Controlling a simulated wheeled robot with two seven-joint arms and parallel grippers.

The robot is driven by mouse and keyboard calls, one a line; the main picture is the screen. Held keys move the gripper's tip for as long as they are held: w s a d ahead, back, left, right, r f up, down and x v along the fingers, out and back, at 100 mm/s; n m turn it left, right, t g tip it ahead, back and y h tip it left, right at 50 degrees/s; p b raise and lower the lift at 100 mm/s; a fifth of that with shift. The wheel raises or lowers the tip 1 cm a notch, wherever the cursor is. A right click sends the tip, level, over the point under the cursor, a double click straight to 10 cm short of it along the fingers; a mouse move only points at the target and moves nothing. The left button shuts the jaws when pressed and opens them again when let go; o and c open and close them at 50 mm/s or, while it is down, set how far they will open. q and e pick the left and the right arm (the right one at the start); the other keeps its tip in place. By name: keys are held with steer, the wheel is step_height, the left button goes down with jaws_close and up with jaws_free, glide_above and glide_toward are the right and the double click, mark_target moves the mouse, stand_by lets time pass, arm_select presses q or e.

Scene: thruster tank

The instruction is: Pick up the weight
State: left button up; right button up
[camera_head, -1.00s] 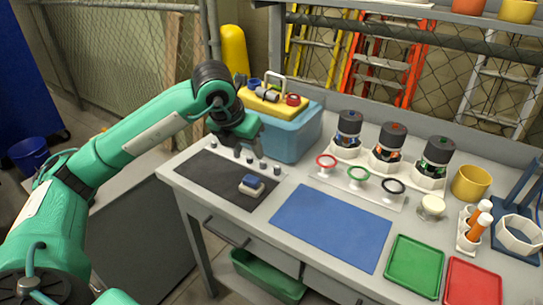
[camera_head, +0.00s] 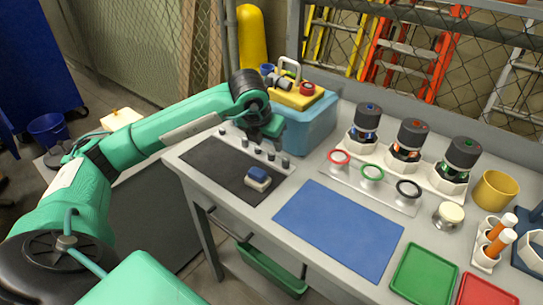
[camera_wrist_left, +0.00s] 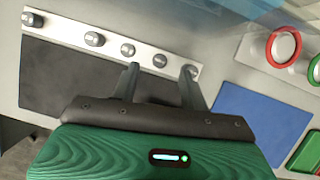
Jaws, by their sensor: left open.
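Several small grey cylindrical weights stand in a row on a white strip (camera_head: 233,136) behind the dark mat. One weight (camera_head: 271,156) is near the right end; the weights also show in the left wrist view, with one weight (camera_wrist_left: 160,60) seen in the gap between my fingers. My left gripper (camera_head: 264,137) is over the strip, fingers pointing down, open and empty. In the left wrist view its two dark fingers (camera_wrist_left: 158,82) are spread. Whether the fingertips are level with the weights I cannot tell. My right gripper is not in view.
A blue box (camera_head: 312,128) with yellow-topped gear stands close behind my left gripper. Colored rings (camera_head: 371,172) stand to the right. The blue mat (camera_head: 340,230) is clear.

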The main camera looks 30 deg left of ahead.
mark_target(271, 154)
arm_select(q)
steer(key=x, duration=0.5)
steer(key=shift+s+p, duration=0.25)
steer(key=shift+p, duration=0.05)
jaws_close()
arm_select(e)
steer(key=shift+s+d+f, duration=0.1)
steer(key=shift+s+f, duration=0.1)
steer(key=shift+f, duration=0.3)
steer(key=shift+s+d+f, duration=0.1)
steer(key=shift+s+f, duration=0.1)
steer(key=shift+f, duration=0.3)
